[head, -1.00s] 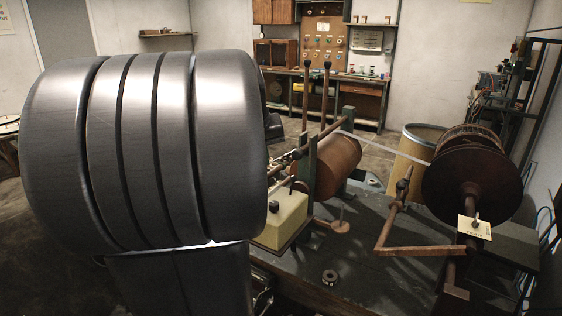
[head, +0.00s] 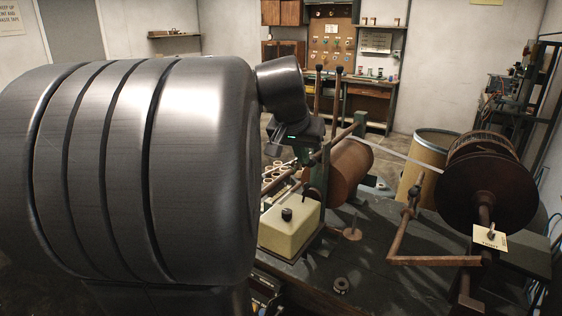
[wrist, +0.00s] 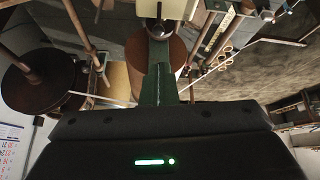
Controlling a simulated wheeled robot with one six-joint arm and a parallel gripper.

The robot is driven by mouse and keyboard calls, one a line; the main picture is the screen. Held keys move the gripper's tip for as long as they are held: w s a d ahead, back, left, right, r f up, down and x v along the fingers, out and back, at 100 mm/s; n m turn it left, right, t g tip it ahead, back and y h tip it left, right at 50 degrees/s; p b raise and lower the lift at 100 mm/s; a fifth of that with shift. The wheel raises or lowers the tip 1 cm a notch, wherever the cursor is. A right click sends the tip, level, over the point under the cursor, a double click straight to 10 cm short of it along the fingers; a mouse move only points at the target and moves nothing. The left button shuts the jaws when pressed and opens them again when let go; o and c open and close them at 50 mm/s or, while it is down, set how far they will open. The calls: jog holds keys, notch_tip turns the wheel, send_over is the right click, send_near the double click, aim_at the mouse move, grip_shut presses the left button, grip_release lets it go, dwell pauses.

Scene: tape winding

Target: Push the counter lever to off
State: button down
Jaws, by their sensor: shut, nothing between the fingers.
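A cream counter-like box (head: 290,232) with a black knob (head: 286,214) on top sits on the bench, just right of my large grey arm link. Two upright rods with black knobs, one on the left (head: 318,72) and one on the right (head: 339,72), stand behind it. I cannot tell which part is the counter lever, or its setting. My gripper (head: 290,148) is shut and empty, above and behind the box, left of the rods. Its fingertips are hard to make out. In the wrist view its dark body with a green light fills the bottom.
A brown drum (head: 351,168) lies behind the box, with a pale tape running to a dark reel (head: 486,190) at right. A tagged arm (head: 490,237) and bent rod (head: 425,261) stand before the reel. A small ring (head: 341,285) lies on the bench (head: 390,290).

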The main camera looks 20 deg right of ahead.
aim_at(305, 193)
jog(key=x, duration=0.9)
jog(key=shift+a+f+b, duration=0.1)
jog(key=shift+a+b, duration=0.05)
jog(key=shift+b, duration=0.45)
jog(key=shift+s, duration=0.1)
